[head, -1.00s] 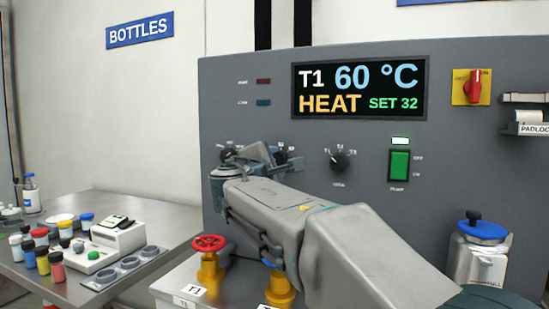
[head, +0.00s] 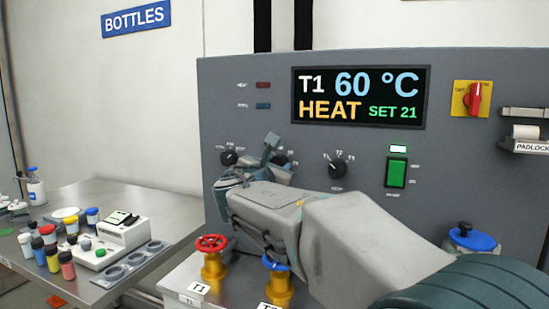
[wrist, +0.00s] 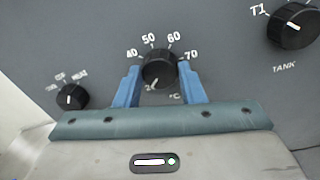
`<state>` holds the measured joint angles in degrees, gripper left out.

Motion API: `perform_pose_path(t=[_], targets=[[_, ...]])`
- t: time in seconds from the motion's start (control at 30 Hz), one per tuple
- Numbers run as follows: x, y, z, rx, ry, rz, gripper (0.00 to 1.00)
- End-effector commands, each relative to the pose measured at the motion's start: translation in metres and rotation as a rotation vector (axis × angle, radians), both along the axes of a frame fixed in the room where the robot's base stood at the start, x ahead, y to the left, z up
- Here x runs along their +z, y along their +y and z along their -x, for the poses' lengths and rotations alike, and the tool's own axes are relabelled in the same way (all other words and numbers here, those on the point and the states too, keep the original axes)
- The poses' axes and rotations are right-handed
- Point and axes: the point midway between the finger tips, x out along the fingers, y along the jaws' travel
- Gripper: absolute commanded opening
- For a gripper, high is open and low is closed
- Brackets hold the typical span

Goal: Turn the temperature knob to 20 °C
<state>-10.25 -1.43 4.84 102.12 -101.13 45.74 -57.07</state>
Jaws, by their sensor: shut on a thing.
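The black temperature knob (wrist: 160,68) sits between the two blue fingers of my gripper (wrist: 161,88) in the wrist view, and the fingers are shut on its sides. Labels 40, 50, 60 and 70 show around its upper side. Its white pointer mark faces down and left, and the lower labels are partly hidden. In the head view my gripper largely hides this knob against the grey panel. The display (head: 361,97) reads T1 60 °C, HEAT and SET 21.
A mode knob (head: 229,157) is left of my gripper and the tank knob (head: 338,168) right of it. A green pump switch (head: 397,172) and a red rotary switch (head: 475,99) are farther right. Red (head: 211,243) and blue (head: 275,263) valve handles are below my arm.

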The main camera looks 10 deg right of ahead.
Motion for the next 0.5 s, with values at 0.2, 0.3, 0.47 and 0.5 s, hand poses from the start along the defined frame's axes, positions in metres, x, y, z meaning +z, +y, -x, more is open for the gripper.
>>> perform_pose_path(t=[0.2, 0.3, 0.47, 0.5], targets=[[0.0028, 0.0022, -0.0003, 0.005, 0.046, 0.072, 0.13], [0.0022, 0.0023, -0.0003, 0.005, 0.058, 0.090, 0.13], [0.0015, 0.0023, -0.0004, 0.006, 0.068, 0.104, 0.13], [0.0014, 0.0024, -0.0004, 0.006, 0.068, 0.105, 0.13]])
